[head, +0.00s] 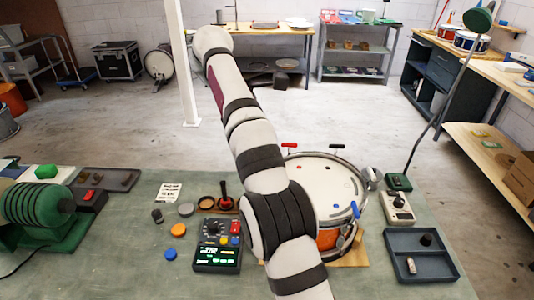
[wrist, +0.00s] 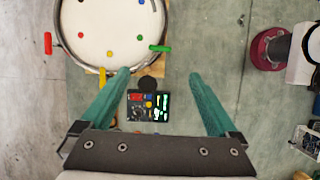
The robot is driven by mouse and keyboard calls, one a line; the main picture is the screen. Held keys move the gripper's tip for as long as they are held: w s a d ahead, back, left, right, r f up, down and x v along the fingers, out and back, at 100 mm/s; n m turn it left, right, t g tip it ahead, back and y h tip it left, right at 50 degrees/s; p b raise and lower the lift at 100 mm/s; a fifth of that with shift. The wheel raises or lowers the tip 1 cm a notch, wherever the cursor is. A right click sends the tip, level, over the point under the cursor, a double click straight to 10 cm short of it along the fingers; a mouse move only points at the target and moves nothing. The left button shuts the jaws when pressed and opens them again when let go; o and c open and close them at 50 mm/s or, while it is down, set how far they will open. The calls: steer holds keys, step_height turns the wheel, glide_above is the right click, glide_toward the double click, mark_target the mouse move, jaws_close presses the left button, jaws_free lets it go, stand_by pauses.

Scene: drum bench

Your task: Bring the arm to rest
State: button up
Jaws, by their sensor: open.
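My gripper (wrist: 159,75) shows in the wrist view with its two teal fingers spread wide. My arm (head: 262,158) crosses the middle of the head view from the bottom edge up to the upper left. The gripper itself is not visible in the head view. The drum (head: 322,180) stands on the bench, partly hidden behind my arm; it also shows at the upper left of the wrist view (wrist: 110,32).
The control box in the head view (head: 217,247) sits beside my arm. A green ribbed roller (head: 38,205) stands at the left, and a dark tray (head: 420,265) lies at the right. A lamp stand (head: 440,105) rises at the right. The bench front-left is fairly clear.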

steer(key=s+d+r+m+g+y, duration=0.1)
steer(key=s+d+r+m+y, duration=0.1)
steer(key=s+d+m, duration=0.9)
steer(key=s+a+f+m+y, duration=0.1)
steer(key=s+f+m+y, duration=0.1)
steer(key=s+f+m, duration=0.4)
steer(key=s+a+f+m+y, duration=0.1)
steer(key=s+f+m, duration=0.5)
steer(key=s, duration=1)
steer(key=shift+a+f+t+y, duration=0.25)
steer(key=shift+f+t+y, duration=0.15)
steer(key=shift+f+y, duration=0.3)
steer(key=shift+f, duration=0.1)
